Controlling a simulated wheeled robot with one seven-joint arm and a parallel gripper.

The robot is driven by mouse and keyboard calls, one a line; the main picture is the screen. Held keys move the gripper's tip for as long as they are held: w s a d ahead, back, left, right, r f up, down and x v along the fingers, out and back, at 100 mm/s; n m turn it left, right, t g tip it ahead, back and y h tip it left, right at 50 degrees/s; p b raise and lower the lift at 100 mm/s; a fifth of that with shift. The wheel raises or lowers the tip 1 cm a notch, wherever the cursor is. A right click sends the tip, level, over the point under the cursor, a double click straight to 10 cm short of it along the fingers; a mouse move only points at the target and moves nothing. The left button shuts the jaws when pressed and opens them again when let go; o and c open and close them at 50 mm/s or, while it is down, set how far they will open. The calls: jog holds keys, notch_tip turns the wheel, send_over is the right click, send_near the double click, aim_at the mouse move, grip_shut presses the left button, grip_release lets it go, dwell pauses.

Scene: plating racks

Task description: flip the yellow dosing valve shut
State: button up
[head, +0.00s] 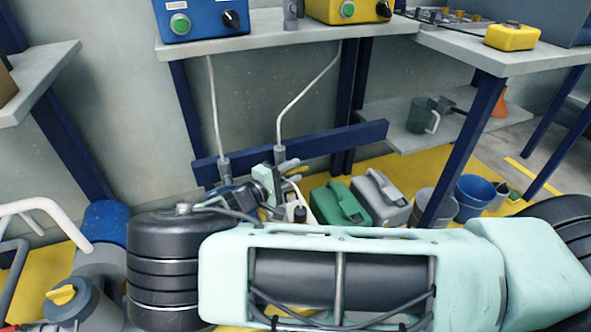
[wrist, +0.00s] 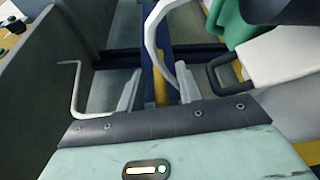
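In the head view my gripper (head: 291,168) is in front of the blue rail, close to the lower ends of two white hoses. In the wrist view my gripper (wrist: 158,88) has its two grey fingers well apart with nothing clamped. A narrow yellow piece (head: 298,170) shows beside the fingertips in the head view. A yellow strip (wrist: 160,90) shows between the fingers in the wrist view. I cannot tell whether either is the dosing valve's handle or the floor. The valve body is not clearly seen; my arm and gripper hide part of that area.
A blue rail (head: 335,140) crosses behind the gripper. A white hose (wrist: 152,35) curves just past the fingers. A green jerrycan (head: 338,203) and a grey jerrycan (head: 382,197) stand to the right. A canister with a yellow knob (head: 61,295) stands lower left. A bench (head: 275,35) overhangs.

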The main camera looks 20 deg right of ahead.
jog(key=p+v, duration=0.1)
jog(key=v, duration=0.5)
jog(key=shift+d, duration=0.1)
